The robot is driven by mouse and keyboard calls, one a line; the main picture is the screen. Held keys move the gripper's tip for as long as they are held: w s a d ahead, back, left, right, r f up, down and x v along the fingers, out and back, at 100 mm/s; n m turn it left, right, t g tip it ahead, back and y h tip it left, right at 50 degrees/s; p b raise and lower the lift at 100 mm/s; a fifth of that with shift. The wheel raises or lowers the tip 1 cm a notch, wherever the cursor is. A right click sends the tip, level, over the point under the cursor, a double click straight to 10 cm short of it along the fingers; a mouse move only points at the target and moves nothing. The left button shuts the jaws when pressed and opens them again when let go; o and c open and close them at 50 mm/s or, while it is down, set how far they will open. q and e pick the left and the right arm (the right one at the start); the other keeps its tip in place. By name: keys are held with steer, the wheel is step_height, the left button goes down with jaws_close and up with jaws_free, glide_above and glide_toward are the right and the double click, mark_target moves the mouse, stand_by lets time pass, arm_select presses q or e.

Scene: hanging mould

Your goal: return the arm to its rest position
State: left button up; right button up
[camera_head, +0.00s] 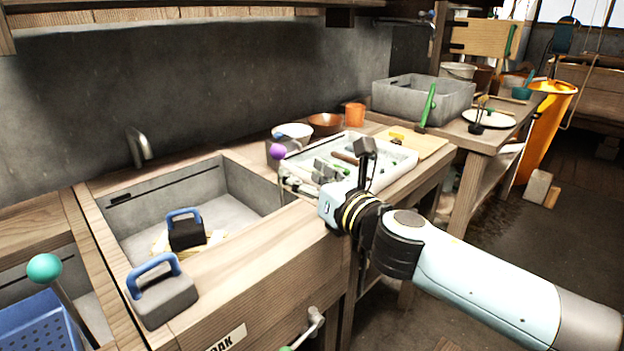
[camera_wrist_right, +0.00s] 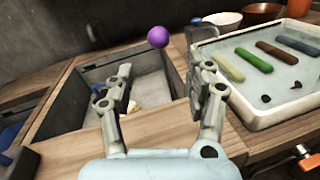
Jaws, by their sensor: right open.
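My right arm (camera_head: 480,285) comes in from the lower right in the head view. Its gripper (camera_head: 300,178) is over the counter between the sink and the white tray, partly hidden by its own wrist. In the right wrist view the two fingers of this gripper (camera_wrist_right: 165,88) stand apart with nothing between them. The sink (camera_wrist_right: 92,75) shows behind and between the fingers. My left gripper is not in view.
A white tray (camera_head: 405,163) with coloured bars lies beside the gripper. A purple ball (camera_head: 278,151) is close behind it. A blue-handled block (camera_head: 165,297) stands on the sink's front edge, another (camera_head: 187,232) inside the sink (camera_head: 240,190). Open floor lies at right.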

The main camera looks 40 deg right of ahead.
steer(key=shift+s+a, duration=0.15)
steer(key=shift+s, duration=0.95)
